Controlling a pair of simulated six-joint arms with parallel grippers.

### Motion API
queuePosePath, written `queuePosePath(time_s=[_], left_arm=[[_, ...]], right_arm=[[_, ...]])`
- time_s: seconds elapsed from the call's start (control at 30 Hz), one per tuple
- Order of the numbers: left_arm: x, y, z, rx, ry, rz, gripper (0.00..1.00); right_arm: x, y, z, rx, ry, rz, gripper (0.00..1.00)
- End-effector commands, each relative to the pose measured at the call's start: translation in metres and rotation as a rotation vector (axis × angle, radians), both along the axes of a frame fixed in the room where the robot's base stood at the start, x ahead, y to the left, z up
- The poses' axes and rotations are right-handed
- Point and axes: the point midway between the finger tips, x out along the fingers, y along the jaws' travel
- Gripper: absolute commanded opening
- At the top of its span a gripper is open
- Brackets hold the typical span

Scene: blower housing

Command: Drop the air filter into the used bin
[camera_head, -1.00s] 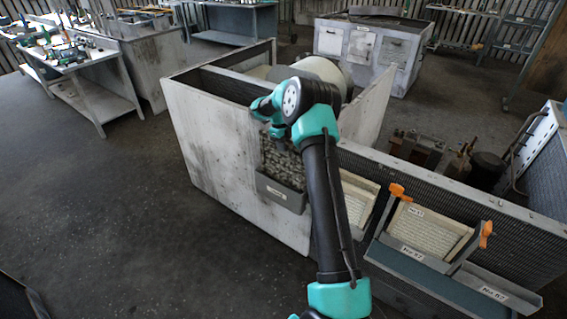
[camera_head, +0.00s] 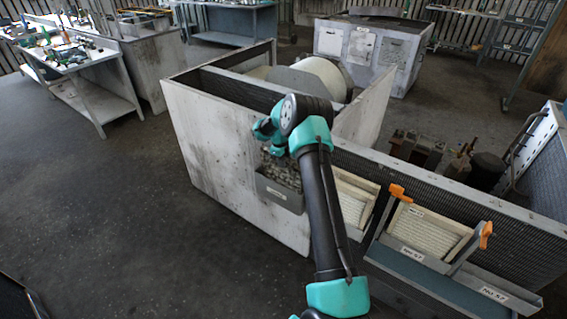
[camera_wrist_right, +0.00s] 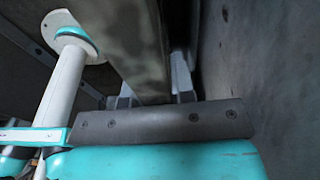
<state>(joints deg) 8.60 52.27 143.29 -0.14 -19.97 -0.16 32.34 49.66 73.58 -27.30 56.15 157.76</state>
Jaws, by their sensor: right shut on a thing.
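My right gripper (camera_head: 270,138) is at the front face of the pale housing, above a grey labelled bin (camera_head: 281,194). It is shut on a flat, mottled grey panel, the air filter (camera_head: 284,170), whose lower part is behind the bin's front wall. In the right wrist view the filter (camera_wrist_right: 132,40) runs away from between the fingers (camera_wrist_right: 153,92), close to a grey wall. The label on the bin is too small to read. Whether the filter touches the bin's floor is hidden. My left gripper is not in view.
The blower housing (camera_head: 215,140) stands open at the top, with a pale drum (camera_head: 322,72) inside. Cream filters (camera_head: 425,230) sit in a rack with orange levers (camera_head: 398,192) to the right of my arm. The floor on the left is clear, up to a workbench (camera_head: 85,70).

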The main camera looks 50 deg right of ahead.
Motion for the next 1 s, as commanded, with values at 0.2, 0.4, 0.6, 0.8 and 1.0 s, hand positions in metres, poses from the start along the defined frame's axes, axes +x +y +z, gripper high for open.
queuePosePath(time_s=[0.2,0.4,0.6,0.8,1.0], left_arm=[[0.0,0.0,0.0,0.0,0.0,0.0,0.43],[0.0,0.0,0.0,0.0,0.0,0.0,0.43],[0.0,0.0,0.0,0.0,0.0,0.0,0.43],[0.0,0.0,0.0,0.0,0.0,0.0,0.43],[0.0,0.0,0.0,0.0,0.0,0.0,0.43]], right_arm=[[0.0,0.0,-0.003,-0.001,-0.002,-0.001,0.0],[0.0,0.0,-0.006,-0.001,-0.001,0.0,0.0],[0.0,0.0,-0.01,-0.001,-0.001,-0.001,0.0],[0.0,0.0,-0.015,-0.001,-0.001,-0.001,0.0],[0.0,0.0,-0.015,-0.001,-0.001,-0.001,0.29]])
